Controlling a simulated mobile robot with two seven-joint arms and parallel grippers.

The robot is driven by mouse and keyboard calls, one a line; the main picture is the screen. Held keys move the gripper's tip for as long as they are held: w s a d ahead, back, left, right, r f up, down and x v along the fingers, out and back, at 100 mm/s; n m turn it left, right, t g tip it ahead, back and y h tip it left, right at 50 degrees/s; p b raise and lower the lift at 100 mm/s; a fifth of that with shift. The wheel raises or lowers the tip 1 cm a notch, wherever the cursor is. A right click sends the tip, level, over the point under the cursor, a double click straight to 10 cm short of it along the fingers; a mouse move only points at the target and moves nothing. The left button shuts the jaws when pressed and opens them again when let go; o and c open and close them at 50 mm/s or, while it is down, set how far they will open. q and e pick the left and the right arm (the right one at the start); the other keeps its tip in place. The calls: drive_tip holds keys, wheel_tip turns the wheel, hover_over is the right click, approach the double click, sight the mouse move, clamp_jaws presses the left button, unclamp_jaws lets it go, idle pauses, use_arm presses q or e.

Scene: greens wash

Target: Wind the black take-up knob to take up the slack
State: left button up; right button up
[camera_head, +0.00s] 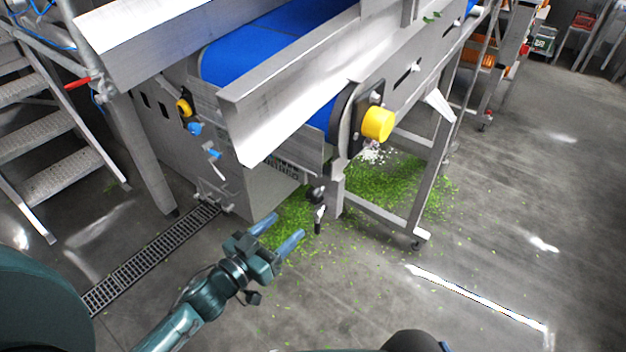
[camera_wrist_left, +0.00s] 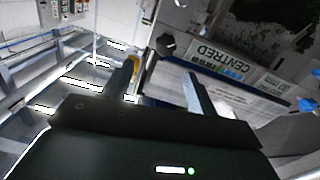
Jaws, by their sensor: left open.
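The black take-up knob (camera_head: 317,193) is a small dark part at the lower end of the conveyor frame, with a dark handle-like piece hanging below it. In the left wrist view the knob (camera_wrist_left: 167,44) shows ahead, between the lines of the fingers, beside a label reading CENTRED (camera_wrist_left: 229,66). My left gripper (camera_head: 287,226) is open and empty, to the lower left of the knob and apart from it. Its two fingers also show in the left wrist view (camera_wrist_left: 159,74). The blue conveyor belt (camera_head: 270,45) runs above. My right gripper is not in view.
A yellow round cover (camera_head: 377,123) sticks out above the knob. Shredded greens (camera_head: 375,190) lie on the floor under the frame. A frame leg (camera_head: 432,185) stands to the right, and a drain grate (camera_head: 150,262) and metal steps (camera_head: 60,135) are left. The right-hand floor is largely clear.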

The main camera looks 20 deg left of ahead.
sight(311, 199)
use_arm(q)
drive_tip(key=w+d, duration=0.1)
drive_tip(key=w, duration=0.2)
drive_tip(key=w+d+n, duration=0.1)
drive_tip(key=w, duration=0.3)
drive_tip(key=w+d+n, duration=0.1)
drive_tip(key=w, duration=0.3)
drive_tip(key=shift+d+f+y, duration=0.2)
drive_tip(key=shift+d+y, duration=0.05)
drive_tip(key=shift+y, duration=0.05)
drive_tip(key=shift+w+d, duration=0.15)
drive_tip(key=shift+w, duration=0.25)
drive_tip(key=shift+c, duration=0.6)
drive_tip(key=c, duration=0.9)
drive_tip(key=shift+o, duration=0.2)
drive_tip(key=shift+m, duration=0.3)
